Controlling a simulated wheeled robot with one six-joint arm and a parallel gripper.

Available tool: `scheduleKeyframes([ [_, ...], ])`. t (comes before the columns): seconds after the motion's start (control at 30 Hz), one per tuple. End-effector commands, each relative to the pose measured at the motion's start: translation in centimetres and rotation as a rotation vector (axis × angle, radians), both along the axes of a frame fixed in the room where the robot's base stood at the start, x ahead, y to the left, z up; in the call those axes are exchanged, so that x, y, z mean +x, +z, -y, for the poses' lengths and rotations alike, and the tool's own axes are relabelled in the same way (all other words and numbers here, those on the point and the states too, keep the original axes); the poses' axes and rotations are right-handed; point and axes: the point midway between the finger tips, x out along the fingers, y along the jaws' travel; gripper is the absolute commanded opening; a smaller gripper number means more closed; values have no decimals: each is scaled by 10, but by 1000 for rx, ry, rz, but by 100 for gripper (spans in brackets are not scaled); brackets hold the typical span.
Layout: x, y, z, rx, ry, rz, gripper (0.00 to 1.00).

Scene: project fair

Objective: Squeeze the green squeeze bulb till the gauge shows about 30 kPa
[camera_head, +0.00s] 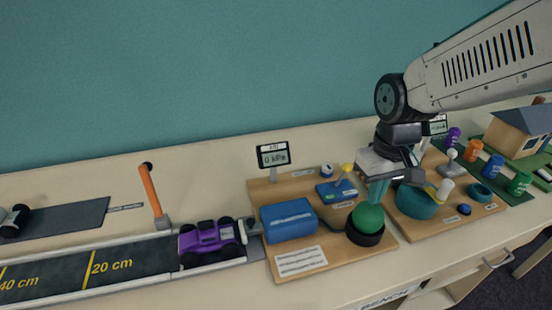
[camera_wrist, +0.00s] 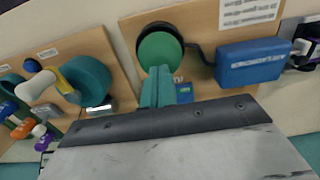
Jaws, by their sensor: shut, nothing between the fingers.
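The green squeeze bulb (camera_head: 368,217) sits in a black round holder on a wooden board (camera_head: 328,272). The bulb also shows in the wrist view (camera_wrist: 159,50), just beyond my fingertips. The gauge (camera_head: 273,157) stands at the back of the same board and reads 0 kPa. My gripper (camera_head: 377,190) is above the bulb, pointing down, with its teal fingers together and nothing between them. In the wrist view the fingers (camera_wrist: 158,86) end beside the bulb's edge. Whether they touch the bulb I cannot tell.
A blue box (camera_head: 289,219) stands left of the bulb, and a blue block with a yellow knob (camera_head: 337,188) behind it. A teal bowl-like part (camera_head: 415,204) is close on the right. A purple car (camera_head: 212,240) sits on a track at the left.

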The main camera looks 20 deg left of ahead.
Motion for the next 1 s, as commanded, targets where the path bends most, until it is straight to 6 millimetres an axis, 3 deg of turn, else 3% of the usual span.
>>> scheduleKeyframes([
  [0.57, 0, -1, 0, 0, 0, 0, 0],
  [1.0, 0, -18, 0, -1, 0, -2, 0],
])
